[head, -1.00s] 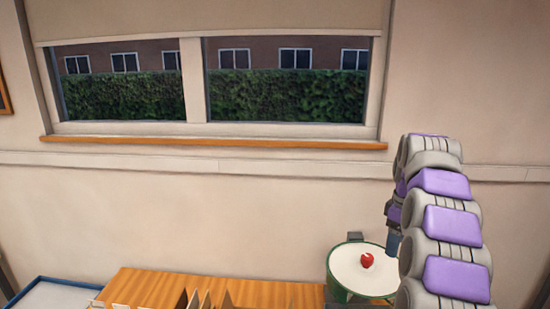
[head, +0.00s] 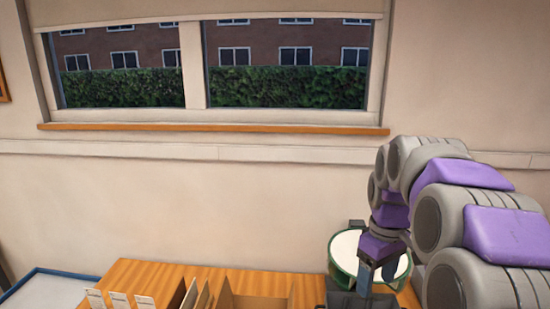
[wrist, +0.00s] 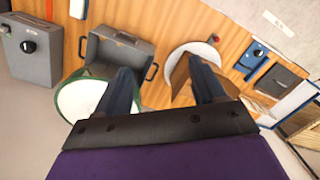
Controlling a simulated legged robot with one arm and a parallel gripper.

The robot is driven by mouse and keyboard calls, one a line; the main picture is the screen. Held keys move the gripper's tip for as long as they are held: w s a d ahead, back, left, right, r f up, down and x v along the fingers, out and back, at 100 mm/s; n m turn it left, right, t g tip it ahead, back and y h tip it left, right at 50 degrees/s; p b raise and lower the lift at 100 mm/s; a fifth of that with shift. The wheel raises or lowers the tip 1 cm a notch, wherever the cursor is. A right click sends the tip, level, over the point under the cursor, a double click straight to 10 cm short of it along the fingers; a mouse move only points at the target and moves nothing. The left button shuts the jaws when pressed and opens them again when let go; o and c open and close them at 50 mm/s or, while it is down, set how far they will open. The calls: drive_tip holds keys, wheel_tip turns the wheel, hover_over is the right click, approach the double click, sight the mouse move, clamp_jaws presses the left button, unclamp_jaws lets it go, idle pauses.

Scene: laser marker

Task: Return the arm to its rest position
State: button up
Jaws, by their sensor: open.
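My arm comes in from the right of the head view, its wrist bent down. My gripper (head: 376,282) points down in front of a green-rimmed round container with a white top (head: 343,250). In the wrist view my gripper (wrist: 161,68) shows its two dark fingers spread apart with nothing between them. The green-rimmed container (wrist: 80,98) lies beside and partly behind the left finger. A brown wedge-shaped thing and a white round dish (wrist: 182,58) lie beyond the right finger.
A wooden table (head: 150,275) holds upright cards (head: 120,300) and brown dividers (head: 255,300). The wrist view shows an open grey case (wrist: 120,48), a grey box with a black knob (wrist: 30,55) and a blue device (wrist: 252,55). A window wall stands behind.

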drive_tip(key=s+a+f+m+b, duration=0.2)
drive_tip(key=s+f, duration=0.4)
drive_tip(key=s, duration=0.3)
drive_tip(key=s+a+f+m+b, duration=0.2)
drive_tip(key=s+f+b, duration=0.1)
drive_tip(key=s+f, duration=0.4)
drive_tip(key=s+a+f+m+g+b, duration=0.1)
drive_tip(key=s+a+f+m+b, duration=0.1)
drive_tip(key=s+f, duration=0.5)
drive_tip(key=s+a+b, duration=0.1)
drive_tip(key=s, duration=0.5)
drive_tip(key=shift+s, duration=0.25)
